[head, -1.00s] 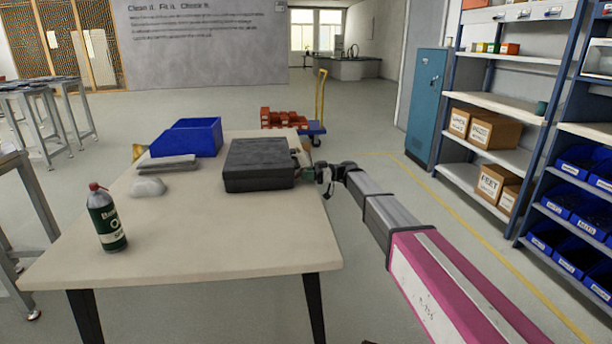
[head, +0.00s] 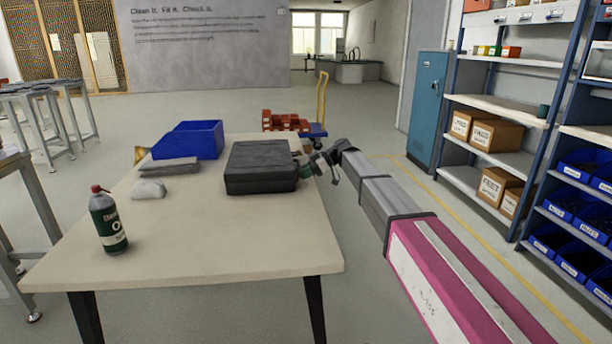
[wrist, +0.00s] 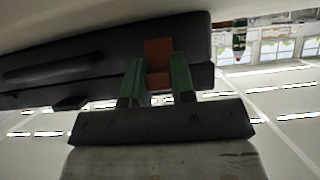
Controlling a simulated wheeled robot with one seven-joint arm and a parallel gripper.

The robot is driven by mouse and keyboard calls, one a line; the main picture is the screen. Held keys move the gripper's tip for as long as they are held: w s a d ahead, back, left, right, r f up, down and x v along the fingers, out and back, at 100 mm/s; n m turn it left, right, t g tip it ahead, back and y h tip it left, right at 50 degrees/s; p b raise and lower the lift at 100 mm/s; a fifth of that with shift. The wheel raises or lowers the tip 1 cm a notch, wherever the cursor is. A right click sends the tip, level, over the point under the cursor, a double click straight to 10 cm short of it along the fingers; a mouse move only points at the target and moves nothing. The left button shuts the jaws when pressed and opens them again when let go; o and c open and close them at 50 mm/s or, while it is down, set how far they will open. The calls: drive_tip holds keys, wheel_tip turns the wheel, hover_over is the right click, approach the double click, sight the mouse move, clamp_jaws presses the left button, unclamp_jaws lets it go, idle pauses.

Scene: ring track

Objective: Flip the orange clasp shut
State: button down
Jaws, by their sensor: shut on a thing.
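A black case (head: 262,167) lies closed on the table. The orange clasp (wrist: 158,50) shows in the wrist view on the case's side, across the seam between its two halves. My gripper (wrist: 157,72) has green fingers, one on each side of the clasp, and is shut on it. In the head view my gripper (head: 306,171) is at the right side of the case, and the clasp is too small or hidden there to make out. Whether the clasp is fully latched cannot be told.
The table (head: 200,240) also holds a green bottle (head: 108,222), a blue bin (head: 189,139), a grey folded cloth (head: 168,166) and a pale lump (head: 149,189). A trolley (head: 317,127) with red parts stands behind.

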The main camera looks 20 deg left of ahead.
drive_tip(key=shift+s+a+r+t+h, duration=0.15)
drive_tip(key=shift+a+r+t+h, duration=0.2)
drive_tip(key=shift+h, duration=0.35)
drive_tip(key=c, duration=1)
unclamp_jaws()
drive_tip(key=shift+o, duration=0.2)
drive_tip(key=shift+d, duration=0.1)
drive_tip(key=v, duration=1)
drive_tip(key=shift+d+r, duration=0.2)
drive_tip(key=shift+r, duration=0.1)
